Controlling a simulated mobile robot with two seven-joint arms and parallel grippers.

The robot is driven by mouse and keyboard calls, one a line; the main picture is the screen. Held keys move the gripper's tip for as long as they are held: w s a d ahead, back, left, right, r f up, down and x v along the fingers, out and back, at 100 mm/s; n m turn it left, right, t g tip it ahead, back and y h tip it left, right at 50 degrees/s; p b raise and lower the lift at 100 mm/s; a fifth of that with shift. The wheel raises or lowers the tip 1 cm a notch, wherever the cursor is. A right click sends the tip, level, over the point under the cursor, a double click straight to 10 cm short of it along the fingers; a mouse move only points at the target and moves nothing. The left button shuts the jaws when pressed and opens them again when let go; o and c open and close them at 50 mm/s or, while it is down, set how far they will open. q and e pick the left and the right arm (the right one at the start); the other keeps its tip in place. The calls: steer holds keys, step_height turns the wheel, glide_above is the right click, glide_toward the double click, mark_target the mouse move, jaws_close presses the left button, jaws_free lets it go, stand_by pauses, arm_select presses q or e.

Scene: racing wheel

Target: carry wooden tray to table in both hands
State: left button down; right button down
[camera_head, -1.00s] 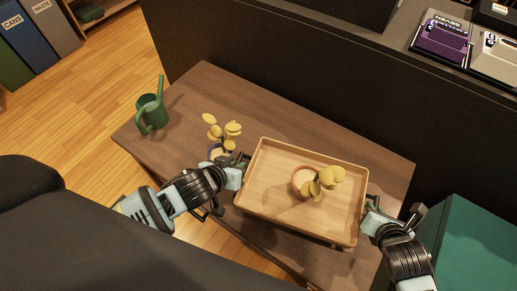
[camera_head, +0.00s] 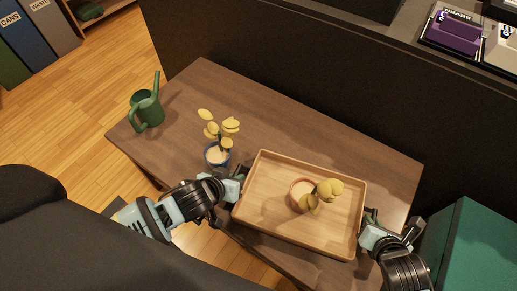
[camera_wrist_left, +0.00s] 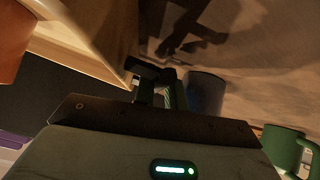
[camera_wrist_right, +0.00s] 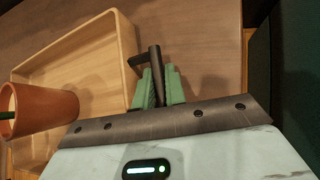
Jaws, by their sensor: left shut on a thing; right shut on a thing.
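The wooden tray (camera_head: 270,222) is a shallow light-wood box over the front right part of the brown table (camera_head: 290,130). A terracotta pot with a yellow-leaved plant (camera_head: 302,196) stands upright inside it. My left gripper (camera_head: 238,182) is shut on the tray's left end. My right gripper (camera_head: 368,228) is shut on the tray's right end. The tray wall also shows beside the fingers in the right wrist view (camera_wrist_right: 122,45) and in the left wrist view (camera_wrist_left: 85,62). Whether the tray's underside touches the table is hidden.
A blue pot with a yellow plant (camera_head: 217,155) stands on the table close to my left gripper. A green watering can (camera_head: 147,108) is at the table's left end. A dark partition (camera_head: 270,75) runs behind. A green box (camera_head: 468,250) stands at the right. The table's back middle is clear.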

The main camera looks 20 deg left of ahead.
arm_select(q)
steer(key=shift+f, duration=0.35)
arm_select(e)
steer(key=shift+f, duration=0.3)
arm_select(q)
steer(key=c, duration=1.5)
jaws_free()
arm_select(e)
steer(key=c, duration=1.5)
jaws_free()
arm_select(q)
steer(key=shift+o, duration=0.2)
steer(key=shift+s+r, duration=0.15)
arm_select(e)
steer(key=shift+o, duration=0.2)
arm_select(q)
steer(key=shift+v, duration=3.9)
arm_select(e)
steer(key=shift+s+r, duration=0.1)
steer(key=shift+s, duration=0.05)
steer(key=v, duration=1.1)
steer(key=shift+s+r, duration=0.25)
steer(key=shift+s, duration=0.05)
